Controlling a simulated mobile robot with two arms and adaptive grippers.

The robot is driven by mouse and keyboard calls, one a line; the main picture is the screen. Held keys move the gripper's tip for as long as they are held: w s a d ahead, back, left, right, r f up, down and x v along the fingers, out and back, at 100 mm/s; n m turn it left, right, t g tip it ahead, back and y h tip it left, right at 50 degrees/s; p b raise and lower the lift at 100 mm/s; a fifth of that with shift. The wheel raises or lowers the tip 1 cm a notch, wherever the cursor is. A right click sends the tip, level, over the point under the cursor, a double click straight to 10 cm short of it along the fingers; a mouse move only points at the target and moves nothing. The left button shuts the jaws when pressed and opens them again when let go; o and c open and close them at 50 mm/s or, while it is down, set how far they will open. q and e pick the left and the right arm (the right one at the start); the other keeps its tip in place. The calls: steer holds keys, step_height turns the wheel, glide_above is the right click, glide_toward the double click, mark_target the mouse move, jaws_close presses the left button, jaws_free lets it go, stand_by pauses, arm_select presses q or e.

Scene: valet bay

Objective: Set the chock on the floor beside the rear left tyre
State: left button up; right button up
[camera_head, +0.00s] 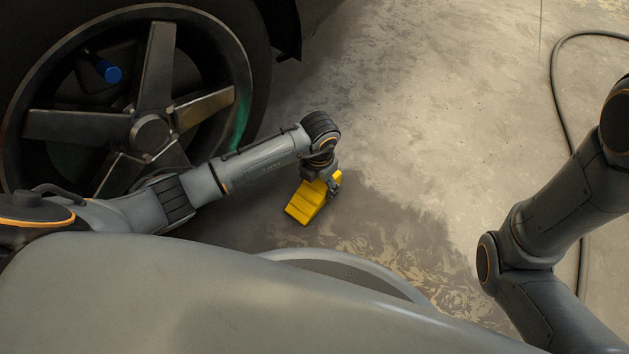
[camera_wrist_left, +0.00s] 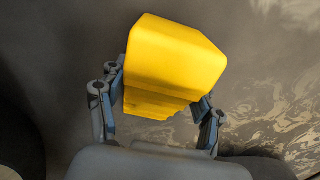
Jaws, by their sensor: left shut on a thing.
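The yellow chock (camera_head: 303,207) is in my left gripper (camera_head: 322,181), to the right of the tyre (camera_head: 260,75) in the head view, with a gap between them. In the left wrist view the chock (camera_wrist_left: 175,60) fills the space between the fingers of my left gripper (camera_wrist_left: 160,98), which are shut on its two sides. Its stepped face shows below its smooth end. I cannot tell whether the chock touches the floor. The tyre's lower part is hidden behind my left arm. My right arm shows at the right, but its gripper is out of view.
A dark hose (camera_head: 556,85) curves over the concrete floor (camera_head: 430,90) at the right. The floor right of the chock is clear, with a damp, stained patch nearby. A blue part (camera_head: 108,72) shows behind the wheel spokes (camera_head: 155,75).

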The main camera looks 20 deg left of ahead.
mark_target(319, 182)
arm_select(q)
steer(key=shift+r, duration=0.2)
steer(key=shift+f, duration=0.1)
steer(key=o, duration=1.7)
steer(key=shift+f, duration=0.1)
step_height(319, 182, up, 10)
steer(key=p, duration=0.6)
steer(key=shift+p, duration=0.35)
step_height(319, 182, up, 2)
steer(key=shift+r+p, duration=0.15)
steer(key=shift+p, duration=0.4)
